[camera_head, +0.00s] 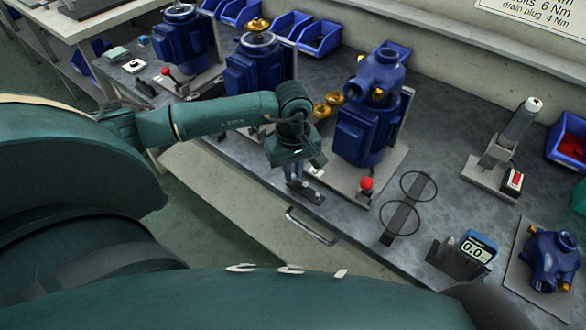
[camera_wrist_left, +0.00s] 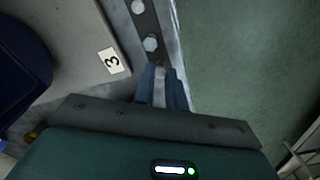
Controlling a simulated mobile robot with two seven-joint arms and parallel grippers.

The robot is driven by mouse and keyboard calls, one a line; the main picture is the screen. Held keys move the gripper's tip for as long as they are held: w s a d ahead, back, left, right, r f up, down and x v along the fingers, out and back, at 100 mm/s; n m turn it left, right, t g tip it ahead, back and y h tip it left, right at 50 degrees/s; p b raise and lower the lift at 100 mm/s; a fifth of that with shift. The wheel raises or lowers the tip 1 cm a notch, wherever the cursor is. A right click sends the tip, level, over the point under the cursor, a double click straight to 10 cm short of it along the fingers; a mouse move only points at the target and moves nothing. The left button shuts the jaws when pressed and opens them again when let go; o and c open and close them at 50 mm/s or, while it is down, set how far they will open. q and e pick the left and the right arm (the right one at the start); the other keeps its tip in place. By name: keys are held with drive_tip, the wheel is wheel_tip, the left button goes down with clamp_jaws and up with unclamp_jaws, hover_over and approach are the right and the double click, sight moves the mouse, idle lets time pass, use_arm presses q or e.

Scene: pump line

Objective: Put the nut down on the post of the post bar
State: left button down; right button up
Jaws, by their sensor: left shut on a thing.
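The post bar (camera_head: 313,194) is a short dark strip at the front edge of the workbench, and it also shows at the top of the wrist view (camera_wrist_left: 144,24). Two light hexagonal pieces (camera_wrist_left: 151,43) sit along it in the wrist view. My left gripper (camera_head: 295,178) points down at the bar's left end. In the wrist view its blue-grey fingers (camera_wrist_left: 160,75) are shut on the nut, which is mostly hidden between the tips. I cannot tell whether the nut touches the post. My right gripper is not in view.
A label "3" (camera_wrist_left: 114,60) lies beside the bar. Two dark rings (camera_head: 404,207) are to the right. A drawer handle (camera_head: 310,228) sticks out below the bench edge.

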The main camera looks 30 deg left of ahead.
use_arm(q)
drive_tip(key=shift+f, duration=0.1)
drive_tip(key=c, duration=1.4)
unclamp_jaws()
drive_tip(key=shift+o, duration=0.2)
wheel_tip(320, 180, up, 9)
drive_tip(key=p, duration=0.5)
